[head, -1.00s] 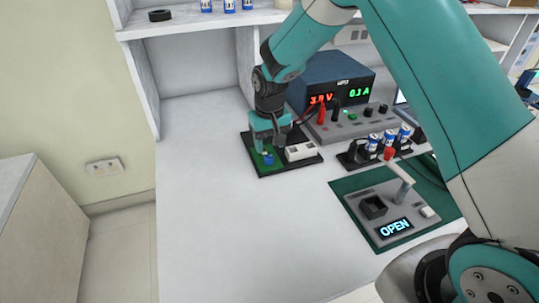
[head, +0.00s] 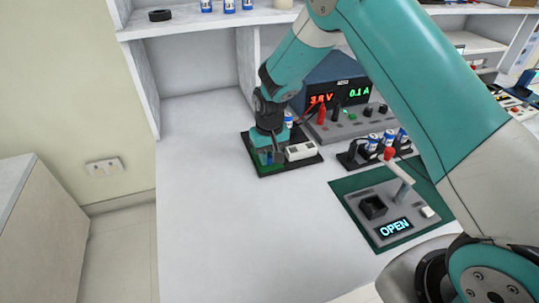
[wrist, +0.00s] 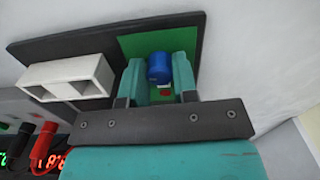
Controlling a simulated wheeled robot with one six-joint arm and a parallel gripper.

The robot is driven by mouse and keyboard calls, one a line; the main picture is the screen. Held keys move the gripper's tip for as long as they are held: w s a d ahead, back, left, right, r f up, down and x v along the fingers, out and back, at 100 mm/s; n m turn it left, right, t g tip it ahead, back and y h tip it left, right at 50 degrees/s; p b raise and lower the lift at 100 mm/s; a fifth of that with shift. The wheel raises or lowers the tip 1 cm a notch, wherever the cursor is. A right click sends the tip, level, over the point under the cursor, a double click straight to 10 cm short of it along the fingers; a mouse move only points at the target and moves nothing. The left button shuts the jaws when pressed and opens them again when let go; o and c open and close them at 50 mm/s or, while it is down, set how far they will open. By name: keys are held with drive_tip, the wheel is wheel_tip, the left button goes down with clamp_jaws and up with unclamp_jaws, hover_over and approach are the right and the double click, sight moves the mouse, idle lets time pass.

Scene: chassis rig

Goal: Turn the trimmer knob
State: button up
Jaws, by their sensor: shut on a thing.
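The trimmer knob (wrist: 158,68) is a small blue cylinder on a green circuit board (wrist: 130,46). The board sits on a black base plate (head: 270,172) on the bench. My gripper (head: 268,158) is lowered over the board, at the left of the white block. In the wrist view my gripper (wrist: 160,82) has one teal finger on each side of the knob, shut on it. A small red patch shows just below the knob there. In the head view the fingers mostly hide the knob.
A white block with two openings (head: 300,151) stands right beside my gripper on the same plate. Behind is the blue power supply (head: 335,80) with leads. A cell rack (head: 375,150) and a lever fixture reading OPEN (head: 393,228) stand right. The bench's left front is clear.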

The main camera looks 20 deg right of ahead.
sight(270, 156)
drive_tip(key=shift+n, duration=1.2)
drive_tip(key=o, duration=0.9)
drive_tip(key=shift+o, duration=0.2)
drive_tip(key=shift+r, duration=0.1)
wheel_tip(270, 156, up, 17)
drive_tip(key=shift+r, duration=0.15)
drive_tip(key=shift+d, duration=0.1)
